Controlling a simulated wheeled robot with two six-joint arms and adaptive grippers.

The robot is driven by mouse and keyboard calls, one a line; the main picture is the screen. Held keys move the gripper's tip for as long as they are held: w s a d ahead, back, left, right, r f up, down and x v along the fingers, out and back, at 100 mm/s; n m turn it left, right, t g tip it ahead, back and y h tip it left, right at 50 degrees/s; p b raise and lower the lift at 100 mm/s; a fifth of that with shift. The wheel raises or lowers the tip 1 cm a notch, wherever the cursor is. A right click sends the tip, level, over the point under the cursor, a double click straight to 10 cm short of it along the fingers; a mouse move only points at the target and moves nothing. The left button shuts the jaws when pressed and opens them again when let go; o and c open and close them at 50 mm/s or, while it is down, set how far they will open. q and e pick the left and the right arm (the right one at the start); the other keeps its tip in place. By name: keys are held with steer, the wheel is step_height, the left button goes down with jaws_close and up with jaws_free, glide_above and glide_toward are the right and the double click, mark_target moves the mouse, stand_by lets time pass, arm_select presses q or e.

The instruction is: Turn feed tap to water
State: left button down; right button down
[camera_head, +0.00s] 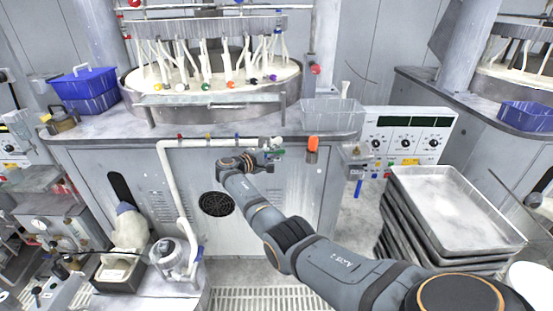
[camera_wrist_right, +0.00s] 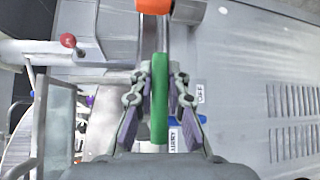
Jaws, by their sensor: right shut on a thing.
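The feed tap's green handle (camera_wrist_right: 160,98) stands between the two fingers of my right gripper (camera_wrist_right: 159,88) in the right wrist view, with the fingers closed in on its sides. In the head view my right gripper (camera_head: 272,153) is at the front edge of the platen bench, and a bit of the green handle (camera_head: 280,153) shows beside it. The tap's body is mostly hidden by the gripper. An "OFF" label (camera_wrist_right: 200,93) is right of the handle, and a partly covered label ending in "RRY" (camera_wrist_right: 173,140) is below. My left gripper is not in view.
A white pipe (camera_head: 165,170) runs along the cabinet to the left. The control panel (camera_head: 405,138) and stacked metal trays (camera_head: 455,205) stand at right. A blue bin (camera_head: 85,85) sits at left.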

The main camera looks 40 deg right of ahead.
stand_by(0.5)
steer(key=c, duration=1.3)
jaws_free()
steer(key=v, duration=1.2)
steer(key=shift+s, duration=0.1)
steer(key=shift+f, duration=0.1)
